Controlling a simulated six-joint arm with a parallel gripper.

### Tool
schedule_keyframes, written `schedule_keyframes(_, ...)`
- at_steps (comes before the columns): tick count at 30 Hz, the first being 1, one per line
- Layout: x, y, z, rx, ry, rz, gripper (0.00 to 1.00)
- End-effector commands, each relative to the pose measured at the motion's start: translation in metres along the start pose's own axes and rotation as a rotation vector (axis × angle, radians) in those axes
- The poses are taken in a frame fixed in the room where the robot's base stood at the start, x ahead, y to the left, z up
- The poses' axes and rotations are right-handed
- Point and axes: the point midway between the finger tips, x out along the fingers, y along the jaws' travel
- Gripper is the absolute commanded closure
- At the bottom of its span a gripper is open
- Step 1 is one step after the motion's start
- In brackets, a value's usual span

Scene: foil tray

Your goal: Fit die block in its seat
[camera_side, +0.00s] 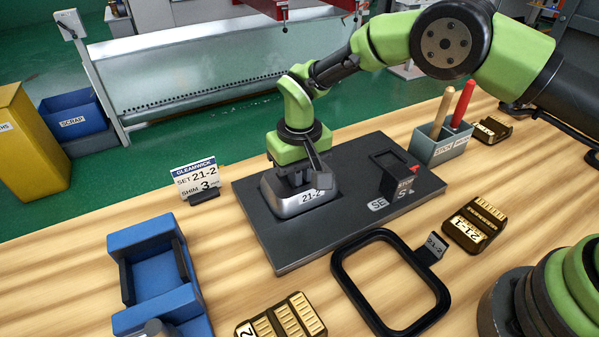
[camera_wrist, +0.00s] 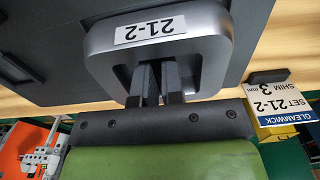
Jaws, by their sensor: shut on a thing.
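A silver die block (camera_side: 284,203) labelled 21-2 is at the left part of a dark plate (camera_side: 310,248). My gripper (camera_side: 300,181) is above it and shut on it. In the wrist view the silver block (camera_wrist: 205,48) fills the top middle, with my gripper's fingers (camera_wrist: 158,75) reaching into its near side. I cannot tell whether the block touches the plate or sits in a seat under it. A dark raised piece and a rectangular frame (camera_side: 385,160) are at the plate's right part, near a partly readable label starting "SE" (camera_side: 378,204).
A card (camera_side: 195,176) reads set 21-2, shim 3 mm. A black loop frame (camera_side: 345,283) tagged 21-2 lies in front of the plate. A blue cradle (camera_side: 150,238) stands left. Gold blocks include 21-1 (camera_side: 478,218). A grey caddy (camera_side: 450,148) holds two handled tools.

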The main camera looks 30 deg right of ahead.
Motion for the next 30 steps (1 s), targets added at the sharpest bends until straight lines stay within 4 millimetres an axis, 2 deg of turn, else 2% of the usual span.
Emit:
schedule_keyframes(25, 0.0019, -0.0004, -0.0006, 0.0, 0.004, -0.002, 1.0)
schedule_keyframes(26, 0.0019, -0.0004, -0.0006, 0.0, 0.004, -0.002, 0.87)
schedule_keyframes(27, 0.0019, -0.0004, -0.0006, 0.0, 0.003, -0.002, 0.79)
schedule_keyframes(30, 0.0022, -0.0003, -0.0004, 0.0, 0.003, -0.001, 0.79)
